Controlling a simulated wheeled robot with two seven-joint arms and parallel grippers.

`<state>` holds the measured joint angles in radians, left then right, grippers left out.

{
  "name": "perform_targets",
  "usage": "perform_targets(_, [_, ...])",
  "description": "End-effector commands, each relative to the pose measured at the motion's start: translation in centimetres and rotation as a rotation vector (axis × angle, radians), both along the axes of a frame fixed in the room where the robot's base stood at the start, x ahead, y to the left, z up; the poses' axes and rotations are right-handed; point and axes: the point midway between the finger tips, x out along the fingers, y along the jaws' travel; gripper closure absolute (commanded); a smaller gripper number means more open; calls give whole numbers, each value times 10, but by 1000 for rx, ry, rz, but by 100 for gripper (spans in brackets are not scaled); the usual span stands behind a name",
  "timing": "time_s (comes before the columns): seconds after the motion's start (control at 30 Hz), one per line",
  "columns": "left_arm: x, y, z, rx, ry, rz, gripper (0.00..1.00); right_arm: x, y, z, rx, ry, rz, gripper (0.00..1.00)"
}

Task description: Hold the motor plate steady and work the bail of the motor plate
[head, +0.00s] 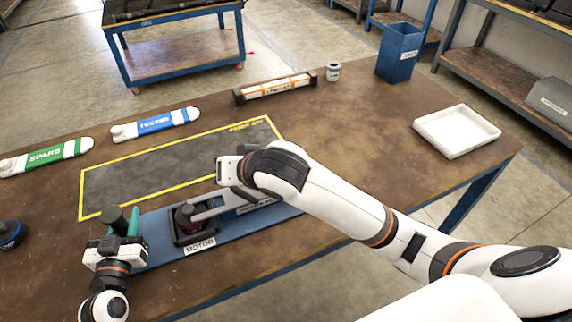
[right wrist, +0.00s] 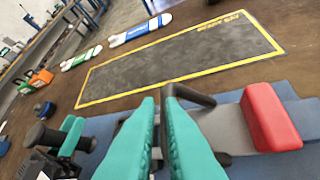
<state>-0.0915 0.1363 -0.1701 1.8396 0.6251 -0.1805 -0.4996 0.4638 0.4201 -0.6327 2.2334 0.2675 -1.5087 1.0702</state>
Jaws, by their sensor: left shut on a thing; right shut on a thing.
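The blue motor plate (head: 157,247), with a MOTOR label (head: 199,246), lies along the front of the bench. A dark square mount (head: 190,226) and a grey bar (head: 215,206) sit on it. My left gripper (head: 127,222), with teal fingers, is at the plate's left end, shut by a black cylinder (head: 113,217); its exact grip is partly hidden. My right gripper (right wrist: 158,115) is over the plate, its teal fingers closed around the black bail (right wrist: 192,95). In the head view, its fingertips are hidden behind my wrist. A red block (right wrist: 270,118) sits beside the bail in the right wrist view.
A yellow-bordered dark mat (head: 150,172) lies behind the plate. Green (head: 45,158) and blue (head: 155,124) labelled pieces, an orange-striped box (head: 275,88), a small can (head: 333,71), a blue bin (head: 399,52) and a white tray (head: 456,130) stand around.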

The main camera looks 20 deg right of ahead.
Motion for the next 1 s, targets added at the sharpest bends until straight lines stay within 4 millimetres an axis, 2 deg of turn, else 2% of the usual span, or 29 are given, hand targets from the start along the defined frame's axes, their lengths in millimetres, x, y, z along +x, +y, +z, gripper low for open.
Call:
perform_targets(0.03, [-1,-6,4,-5,-9,-11,100,-4,6,-11,3,29,15,100])
perform_targets(0.37, [-1,-6,5,-6,-12,-10,100,-4,6,-8,4,28,14,100])
perform_targets(0.77, [0,-5,5,-5,-11,-7,100,-5,5,11,4,19,15,100])
perform_targets(1.0, [0,-3,4,-4,-10,-4,100,-28,-2,32,6,17,18,100])
